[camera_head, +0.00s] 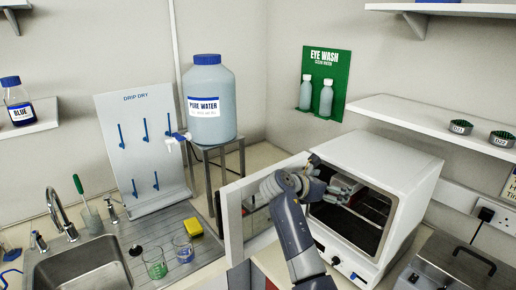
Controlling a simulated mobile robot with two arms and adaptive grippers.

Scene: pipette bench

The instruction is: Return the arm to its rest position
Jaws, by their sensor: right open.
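My right arm (292,232) reaches up from the bottom of the head view to the front of a white oven (385,162). My right gripper (343,188) is at the oven's open mouth, in front of the dark chamber. Its jaws are open, and I see nothing clearly held between them. The oven door (233,225) stands open to the left, with my wrist in front of part of it. The gripper hides part of the oven's inside. My left gripper is not in view.
A sink (85,268) and drainer lie at left, with two small beakers (155,263) and a yellow sponge (193,227). A pure water bottle (208,85) stands on a metal stand behind the door. A lidded metal bath (450,268) is at lower right.

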